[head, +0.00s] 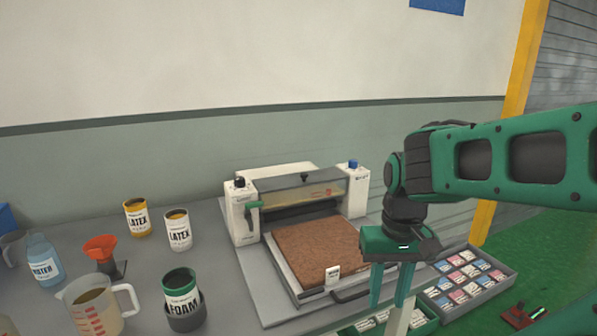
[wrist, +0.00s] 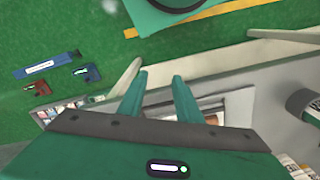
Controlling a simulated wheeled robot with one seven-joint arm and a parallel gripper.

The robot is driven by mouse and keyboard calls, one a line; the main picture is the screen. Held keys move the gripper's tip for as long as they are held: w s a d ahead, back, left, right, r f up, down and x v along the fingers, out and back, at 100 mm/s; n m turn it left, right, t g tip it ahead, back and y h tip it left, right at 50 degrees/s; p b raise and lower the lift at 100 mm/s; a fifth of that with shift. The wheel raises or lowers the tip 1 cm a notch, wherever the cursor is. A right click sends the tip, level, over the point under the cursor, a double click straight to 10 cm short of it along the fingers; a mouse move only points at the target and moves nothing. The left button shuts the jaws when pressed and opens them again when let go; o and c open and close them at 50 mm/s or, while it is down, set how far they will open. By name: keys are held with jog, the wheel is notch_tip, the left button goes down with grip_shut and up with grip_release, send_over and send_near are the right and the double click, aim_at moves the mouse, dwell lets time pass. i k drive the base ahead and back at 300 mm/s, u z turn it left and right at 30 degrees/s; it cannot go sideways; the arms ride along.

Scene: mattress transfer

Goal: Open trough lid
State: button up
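The machine with two white side blocks stands at the back of the grey table in the head view. Between the blocks lies a grey, see-through lid (head: 300,188) with a small black knob (head: 305,177) on top; it appears to lie closed over the trough. My gripper (head: 389,300) hangs fingers down, to the right of and nearer than the lid, well apart from it. In the wrist view, the gripper's two green fingers (wrist: 158,85) are apart with nothing seen between them. The lid cannot be made out in the wrist view.
A brown mat (head: 312,247) lies on a tray before the machine. A green lever (head: 253,217) is on the left block. Latex cans (head: 178,230), a foam can (head: 181,290) and a measuring jug (head: 92,305) stand left. A sectioned tray (head: 468,283) of small packets is right.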

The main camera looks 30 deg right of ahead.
aim_at(272, 184)
jog(key=k, duration=1)
jog(key=z, duration=0.6)
jog(key=i, duration=1.55)
jog(key=u, duration=0.3)
